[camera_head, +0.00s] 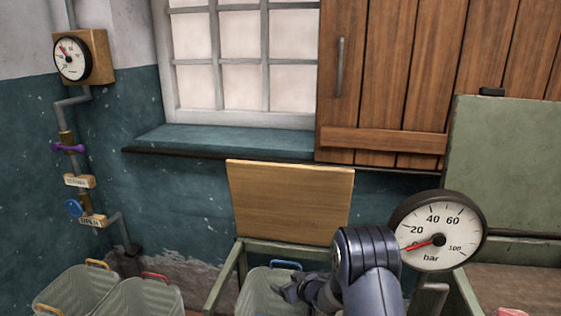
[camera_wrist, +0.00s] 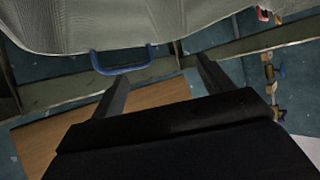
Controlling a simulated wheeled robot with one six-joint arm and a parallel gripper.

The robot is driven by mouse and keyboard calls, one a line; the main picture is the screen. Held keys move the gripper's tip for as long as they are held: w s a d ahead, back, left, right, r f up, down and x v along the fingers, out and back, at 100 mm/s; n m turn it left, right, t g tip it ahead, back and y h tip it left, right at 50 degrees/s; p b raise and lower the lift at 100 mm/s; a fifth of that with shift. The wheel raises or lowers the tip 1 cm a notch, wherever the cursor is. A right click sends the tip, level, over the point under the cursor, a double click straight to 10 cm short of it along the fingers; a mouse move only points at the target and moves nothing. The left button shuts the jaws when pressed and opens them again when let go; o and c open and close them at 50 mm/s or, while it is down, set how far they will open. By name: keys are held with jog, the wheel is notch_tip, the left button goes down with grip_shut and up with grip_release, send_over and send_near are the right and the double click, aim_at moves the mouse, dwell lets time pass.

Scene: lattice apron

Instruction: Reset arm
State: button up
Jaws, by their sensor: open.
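My gripper (camera_head: 284,289) is low in the middle of the head view, reaching left from my dark arm, over or against a pale ribbed basket (camera_head: 256,296) with a blue handle (camera_head: 286,265). In the wrist view, the two dark fingers of my gripper (camera_wrist: 161,72) stand apart with nothing between them. The basket (camera_wrist: 60,25) and its blue handle (camera_wrist: 120,66) show just beyond the fingertips. I cannot tell whether the gripper touches the basket.
A wooden board (camera_head: 290,200) stands behind the basket, in a green frame (camera_head: 222,282). A pressure gauge (camera_head: 437,232) stands right of my arm. Two more baskets (camera_head: 75,290) (camera_head: 145,298) sit at lower left, beside wall pipes with valves (camera_head: 74,208). A green panel (camera_head: 508,165) is at right.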

jog(key=shift+w+a+r+p, duration=0.1)
jog(key=shift+r+p, duration=1)
jog(key=shift+r, duration=0.15)
jog(key=shift+w+a+r+p, duration=0.1)
jog(key=shift+r+p, duration=0.95)
jog(key=shift+r, duration=0.2)
